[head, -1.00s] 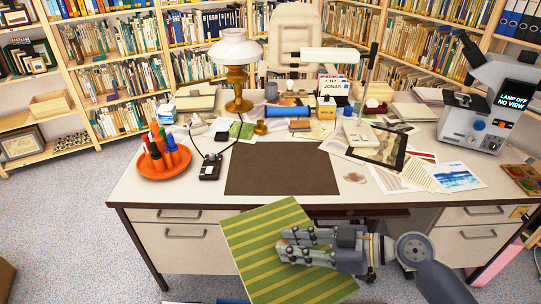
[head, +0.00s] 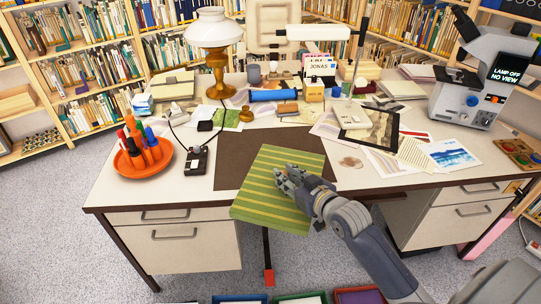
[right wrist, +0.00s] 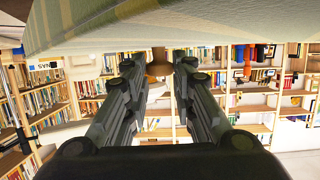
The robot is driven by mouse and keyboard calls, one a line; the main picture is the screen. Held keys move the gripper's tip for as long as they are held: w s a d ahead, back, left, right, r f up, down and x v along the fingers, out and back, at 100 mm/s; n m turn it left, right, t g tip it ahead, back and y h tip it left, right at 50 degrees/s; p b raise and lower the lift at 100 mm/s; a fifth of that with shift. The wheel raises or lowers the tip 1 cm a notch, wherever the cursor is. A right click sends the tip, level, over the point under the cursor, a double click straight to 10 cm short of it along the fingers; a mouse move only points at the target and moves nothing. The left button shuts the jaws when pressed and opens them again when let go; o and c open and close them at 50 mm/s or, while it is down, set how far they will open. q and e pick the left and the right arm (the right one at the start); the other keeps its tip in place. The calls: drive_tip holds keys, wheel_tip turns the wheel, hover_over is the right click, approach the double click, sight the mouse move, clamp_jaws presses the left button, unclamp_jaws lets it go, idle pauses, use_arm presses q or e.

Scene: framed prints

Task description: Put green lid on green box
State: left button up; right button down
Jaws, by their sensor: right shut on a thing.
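The green lid, a flat square with lighter green stripes (head: 263,205), is in the middle of the head view, tilted, in front of the desk's near edge and partly over the brown desk mat. My right gripper (head: 288,178) is shut on it from the right. In the right wrist view the lid (right wrist: 170,25) fills the top, above the two fingers (right wrist: 159,85). The green box (head: 301,298) shows only its upper part at the bottom edge of the head view, below the lid. My left gripper is not in view.
A blue-rimmed box (head: 238,299) and a red-rimmed box with purple (head: 358,296) flank the green one. The desk (head: 120,190) carries an orange dish of pens (head: 143,158), a lamp (head: 214,50) and a microscope (head: 470,90). Bare carpet lies at the left.

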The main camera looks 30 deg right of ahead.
sight(268, 156)
drive_tip(key=w, duration=0.5)
drive_tip(key=w+d+f, duration=0.1)
drive_tip(key=w, duration=0.9)
drive_tip(key=shift+w+d+f, duration=0.2)
drive_tip(key=shift+d, duration=0.05)
drive_tip(key=shift+f, duration=1.75)
drive_tip(key=shift+f+b, duration=0.1)
drive_tip(key=shift+b, duration=0.2)
drive_tip(key=c, duration=1.8)
unclamp_jaws()
drive_tip(key=shift+f, duration=0.1)
drive_tip(key=o, duration=0.5)
drive_tip(key=shift+c, duration=0.2)
